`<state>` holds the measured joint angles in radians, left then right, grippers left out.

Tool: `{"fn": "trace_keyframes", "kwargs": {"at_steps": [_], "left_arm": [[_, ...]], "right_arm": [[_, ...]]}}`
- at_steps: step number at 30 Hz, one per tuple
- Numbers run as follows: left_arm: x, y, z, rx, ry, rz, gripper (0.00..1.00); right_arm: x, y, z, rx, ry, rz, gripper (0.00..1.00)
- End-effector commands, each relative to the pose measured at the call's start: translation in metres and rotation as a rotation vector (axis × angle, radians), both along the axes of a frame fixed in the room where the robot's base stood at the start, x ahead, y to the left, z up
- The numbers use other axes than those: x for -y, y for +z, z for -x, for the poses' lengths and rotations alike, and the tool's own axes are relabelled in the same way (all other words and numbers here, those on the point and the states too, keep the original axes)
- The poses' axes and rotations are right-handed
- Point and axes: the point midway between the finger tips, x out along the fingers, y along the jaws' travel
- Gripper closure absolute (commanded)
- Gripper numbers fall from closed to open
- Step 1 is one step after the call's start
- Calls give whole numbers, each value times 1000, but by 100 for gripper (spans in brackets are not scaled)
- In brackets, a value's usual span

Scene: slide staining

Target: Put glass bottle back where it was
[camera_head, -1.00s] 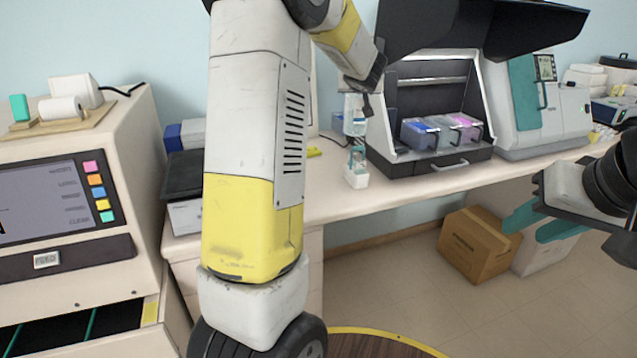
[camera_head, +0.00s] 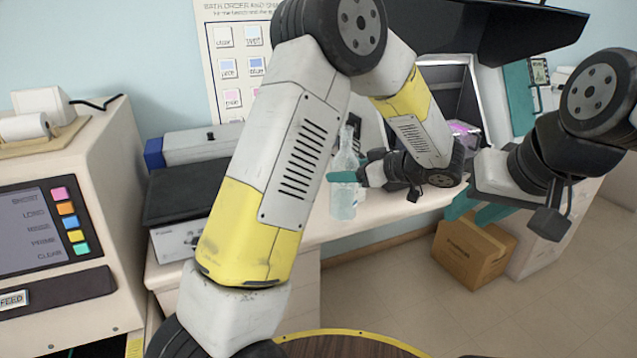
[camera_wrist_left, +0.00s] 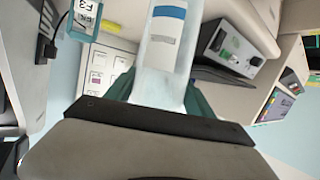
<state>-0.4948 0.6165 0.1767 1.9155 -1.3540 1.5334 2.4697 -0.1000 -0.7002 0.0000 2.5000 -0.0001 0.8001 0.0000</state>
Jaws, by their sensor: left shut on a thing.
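The clear glass bottle (camera_head: 344,203) is in my left gripper (camera_head: 345,178), at the front of the counter in the head view. It looks upright there; I cannot tell whether its base touches the counter. In the left wrist view the bottle (camera_wrist_left: 160,55) shows a blue and grey label, with teal fingers on both sides. My right gripper (camera_head: 479,207) is open and empty, in front of the counter at the right.
A stainer with a dark raised lid and lit interior (camera_head: 462,130) stands behind my left forearm. A black-topped box (camera_head: 185,195) is to the left. A labelled teal container (camera_wrist_left: 85,18) shows in the wrist view. A cardboard box (camera_head: 470,252) is on the floor.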

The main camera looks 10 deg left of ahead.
Motion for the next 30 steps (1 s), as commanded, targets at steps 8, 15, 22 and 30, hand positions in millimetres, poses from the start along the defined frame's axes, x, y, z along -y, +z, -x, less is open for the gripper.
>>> {"fn": "trace_keyframes", "kwargs": {"at_steps": [8,15,22,30], "left_arm": [[-64,-6,-41,2,7,0,100],[-100,-10,-66,2,2,-1,100],[-112,-12,-74,1,1,-1,100],[-117,-45,-77,-2,-2,-1,100]], "right_arm": [[0,0,0,0,0,0,64],[0,0,0,0,0,0,64],[0,0,0,0,0,0,64],[0,0,0,0,0,0,64]]}}
